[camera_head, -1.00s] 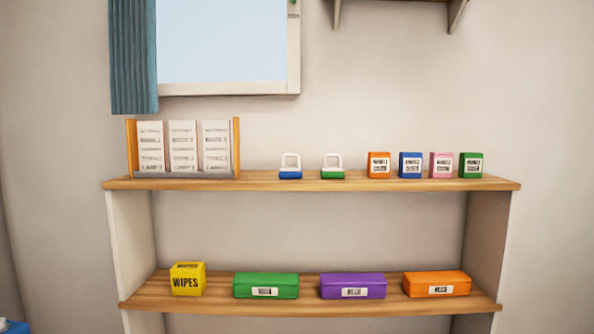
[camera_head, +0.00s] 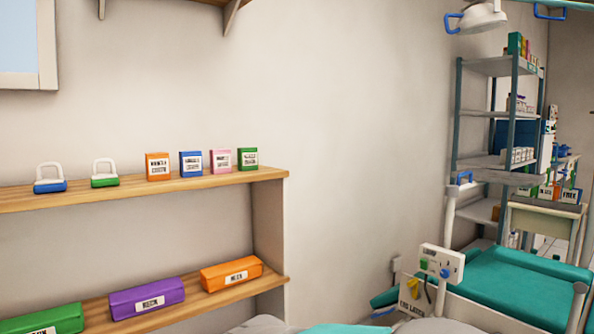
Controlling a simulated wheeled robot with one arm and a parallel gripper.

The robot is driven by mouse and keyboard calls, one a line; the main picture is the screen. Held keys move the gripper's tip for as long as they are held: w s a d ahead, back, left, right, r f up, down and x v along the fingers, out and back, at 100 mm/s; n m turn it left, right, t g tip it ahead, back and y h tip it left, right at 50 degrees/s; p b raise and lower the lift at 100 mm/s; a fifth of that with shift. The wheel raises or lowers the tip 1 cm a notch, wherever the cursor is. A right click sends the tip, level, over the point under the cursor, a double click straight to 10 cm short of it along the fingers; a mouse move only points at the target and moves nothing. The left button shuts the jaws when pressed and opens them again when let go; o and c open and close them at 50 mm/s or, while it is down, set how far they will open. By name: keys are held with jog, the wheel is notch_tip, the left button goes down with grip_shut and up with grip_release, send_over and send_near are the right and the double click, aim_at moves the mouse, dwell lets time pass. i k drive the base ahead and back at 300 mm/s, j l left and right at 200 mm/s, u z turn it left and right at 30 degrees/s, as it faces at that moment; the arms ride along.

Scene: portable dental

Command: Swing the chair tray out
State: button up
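A teal padded surface (camera_head: 515,285) with white side rails, which looks like part of the dental chair, is at the lower right. A thin grey slab (camera_head: 512,179) with a blue handle (camera_head: 462,177) at its left end is above it, by the top of a white post (camera_head: 447,222). It may be the chair tray, but it overlaps the shelf rack behind and I cannot tell for sure. A white control box (camera_head: 441,263) with a green label stands at the teal surface's left. My gripper is not in view.
A wooden wall shelf (camera_head: 225,180) with small boxes fills the left. A tall metal rack (camera_head: 497,65) and a side table (camera_head: 545,215) stand at the back right. A lamp head (camera_head: 482,17) hangs at the top right. White and teal shapes cross the bottom edge.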

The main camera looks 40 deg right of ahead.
aim_at(488, 180)
jog(key=z, duration=2.65)
